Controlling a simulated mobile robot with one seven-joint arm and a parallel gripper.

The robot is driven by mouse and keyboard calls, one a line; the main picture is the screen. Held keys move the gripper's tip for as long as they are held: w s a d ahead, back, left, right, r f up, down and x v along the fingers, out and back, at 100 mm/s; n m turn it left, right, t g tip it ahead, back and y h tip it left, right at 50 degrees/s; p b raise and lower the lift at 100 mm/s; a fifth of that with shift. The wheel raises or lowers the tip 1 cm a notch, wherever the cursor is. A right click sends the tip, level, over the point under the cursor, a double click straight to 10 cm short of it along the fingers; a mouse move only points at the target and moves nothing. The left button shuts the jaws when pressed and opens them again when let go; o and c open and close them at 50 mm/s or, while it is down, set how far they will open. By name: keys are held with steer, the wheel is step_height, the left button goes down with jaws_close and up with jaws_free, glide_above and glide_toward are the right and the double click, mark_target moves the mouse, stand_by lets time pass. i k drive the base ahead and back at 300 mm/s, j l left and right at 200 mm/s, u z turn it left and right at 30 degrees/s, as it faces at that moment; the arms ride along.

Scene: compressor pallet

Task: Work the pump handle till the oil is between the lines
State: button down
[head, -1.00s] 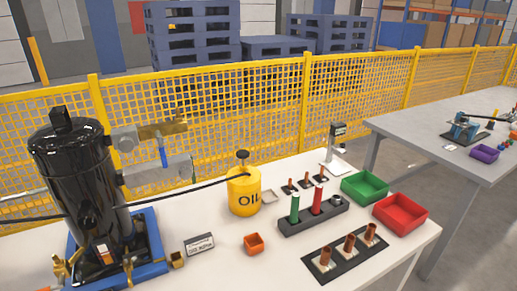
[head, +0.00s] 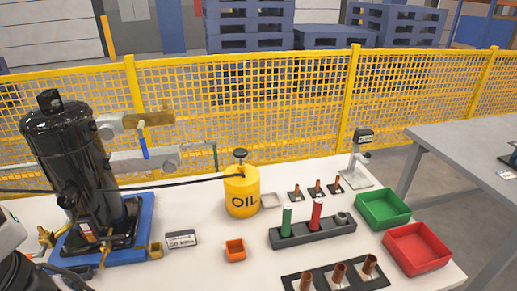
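A yellow can marked OIL (head: 242,193) stands upright on the white bench. A black knob (head: 240,154) on a short stem tops it; I take this for the pump handle. A thin black hose runs left from the can towards the black compressor tank (head: 70,150), which stands on a blue base (head: 140,232). A small light patch low on the tank's front is too small to read, so no oil level or lines can be made out. White and black parts, apparently of my arm, show at the lower left edge. My gripper's fingers are not visible.
To the right are a dark rack (head: 313,232) with green and red cylinders, a green tray (head: 383,209) and a red tray (head: 417,248). A yellow mesh fence (head: 285,105) stands behind.

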mark_target(240, 153)
steer(key=i+l, duration=0.1)
steer(key=l, duration=0.35)
steer(key=i+l, duration=0.1)
steer(key=l, duration=0.35)
steer(key=i+l, duration=0.1)
steer(key=i, duration=0.9)
